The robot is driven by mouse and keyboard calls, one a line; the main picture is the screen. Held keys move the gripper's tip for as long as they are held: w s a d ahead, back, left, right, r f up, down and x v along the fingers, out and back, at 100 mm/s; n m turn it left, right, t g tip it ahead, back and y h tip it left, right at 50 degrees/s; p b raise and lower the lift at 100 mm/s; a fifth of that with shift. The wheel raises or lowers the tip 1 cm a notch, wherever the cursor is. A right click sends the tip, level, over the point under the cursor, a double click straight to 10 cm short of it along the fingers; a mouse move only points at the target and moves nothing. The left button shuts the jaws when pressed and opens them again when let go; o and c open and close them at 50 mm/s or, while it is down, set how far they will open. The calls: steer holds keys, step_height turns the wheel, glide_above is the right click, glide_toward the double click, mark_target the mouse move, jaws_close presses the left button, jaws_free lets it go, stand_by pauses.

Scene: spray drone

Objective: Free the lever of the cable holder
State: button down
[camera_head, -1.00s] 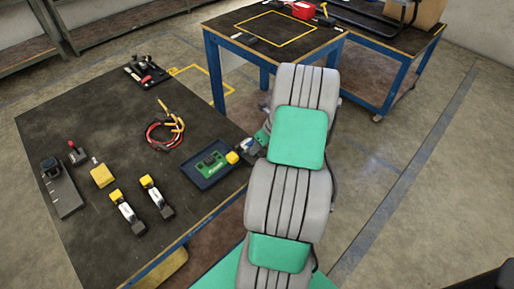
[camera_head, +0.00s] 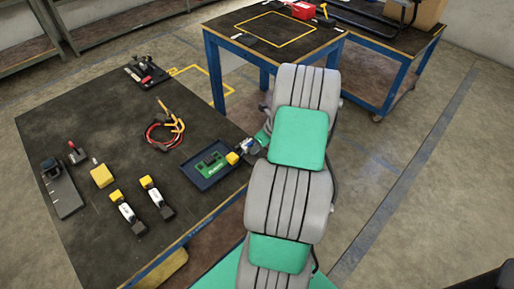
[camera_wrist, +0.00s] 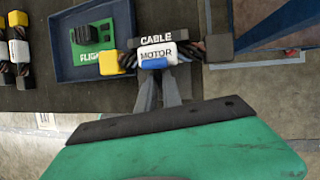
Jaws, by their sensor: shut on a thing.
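A cable with a white label reading MOTOR (camera_wrist: 157,53), a blue band, a yellow connector (camera_wrist: 110,62) on the left and a black end (camera_wrist: 219,46) on the right lies across the wrist view. My gripper (camera_wrist: 160,76) is shut on its labelled middle. A dark piece marked CABLE (camera_wrist: 163,34), seemingly the cable holder, shows just behind the label; contact between them cannot be told. I cannot make out the lever. In the head view the yellow connector (camera_head: 233,158) shows at the tray's right end, and my arm hides much around the gripper.
A blue tray (camera_head: 196,182) with a green board (camera_head: 209,164) sits beside the gripper. Two similar labelled cables (camera_head: 127,212), a yellow box (camera_head: 102,175), a red-and-orange wire bundle (camera_head: 160,136) and black fixtures (camera_head: 146,72) stand on the dark table (camera_head: 80,120).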

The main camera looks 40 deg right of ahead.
steer(key=t, duration=0.1)
steer(key=s+t, duration=0.1)
steer(key=shift+d+r+t+p, duration=0.1)
steer(key=shift+r+t+p, duration=0.05)
steer(key=shift+t+p, duration=0.15)
steer(key=shift+s+t, duration=0.25)
steer(key=shift+t, duration=0.65)
steer(key=t+b, duration=0.1)
steer(key=s+t+b, duration=0.1)
steer(key=t, duration=0.1)
steer(key=n+t+b, duration=0.1)
steer(key=shift+s+f+y+b, duration=0.2)
steer(key=shift+f+y+b, duration=0.05)
steer(key=shift+y+b, duration=0.05)
steer(key=shift+s+r+t+b, duration=0.1)
steer(key=shift+s+t+b, duration=0.1)
steer(key=shift+t+b, duration=0.5)
steer(key=c, duration=1.8)
jaws_free()
